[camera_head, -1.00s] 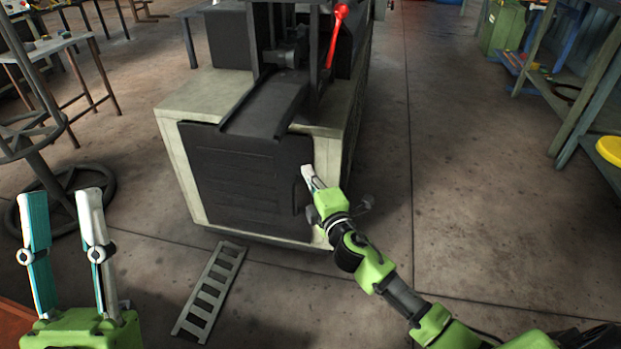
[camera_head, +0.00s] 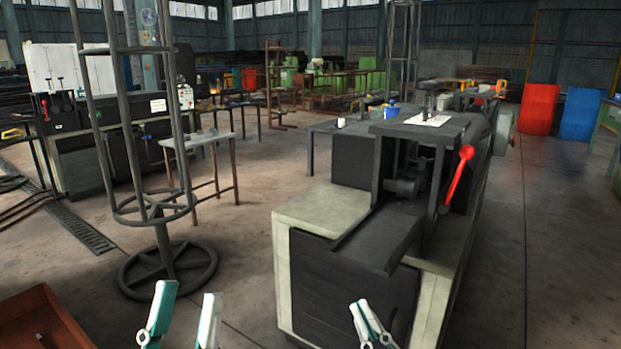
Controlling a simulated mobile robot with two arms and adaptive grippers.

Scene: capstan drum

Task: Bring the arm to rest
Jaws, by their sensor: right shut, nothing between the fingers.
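My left gripper (camera_head: 184,318) shows at the bottom edge, left of the machine, with its two fingers apart and nothing between them. My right gripper (camera_head: 372,325) shows at the bottom edge in front of the machine's dark front panel (camera_head: 335,285). Its fingers are close together and hold nothing. Only the finger ends of both grippers show; the rest of both arms is below the picture. The machine (camera_head: 318,208) has a pale body, a dark sloping chute and a red lever (camera_head: 459,176).
A grey wire stand (camera_head: 165,235) on a wheel-like base stands on the left. A small table (camera_head: 196,140) is behind it. A brown box (camera_head: 45,318) is at the lower left. Red (camera_head: 539,107) and blue drums (camera_head: 580,113) stand far right. The floor right of the machine is open.

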